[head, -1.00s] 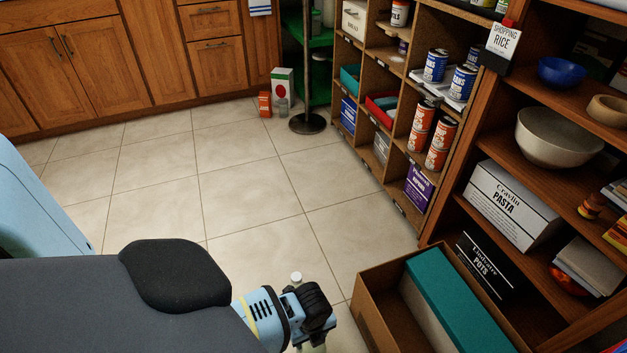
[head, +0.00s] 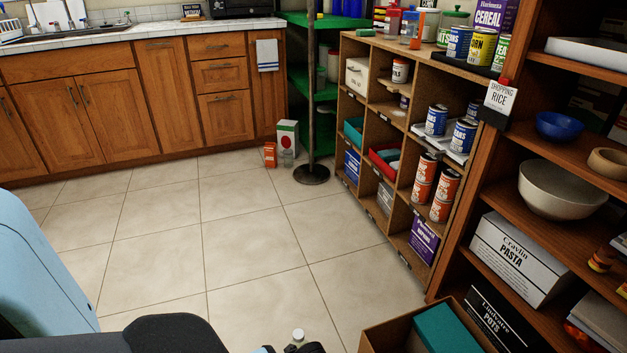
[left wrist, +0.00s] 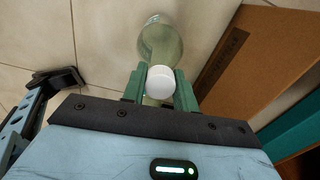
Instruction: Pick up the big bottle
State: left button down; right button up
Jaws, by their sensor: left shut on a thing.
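The big bottle is translucent pale green with a white cap. In the left wrist view the bottle (left wrist: 160,42) stretches away past the fingers, its cap nearest the camera. My left gripper (left wrist: 161,88) has its green fingers on either side of the bottle's neck, just around the cap, and is shut on it. In the head view only the bottle's top (head: 298,336) shows at the bottom edge, beside the dark top of my left gripper (head: 292,349). The bottle's base is not clear to see, so I cannot tell whether it touches the floor. My right gripper is not in view.
An open brown crate (head: 385,335) with a teal box (head: 450,330) inside stands close right of the bottle. Wooden shelves (head: 470,185) full of cans and boxes line the right side.

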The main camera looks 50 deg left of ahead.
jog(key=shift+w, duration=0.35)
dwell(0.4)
pick_arm(q)
jog(key=shift+w+r, duration=0.1)
jog(key=shift+r, duration=0.1)
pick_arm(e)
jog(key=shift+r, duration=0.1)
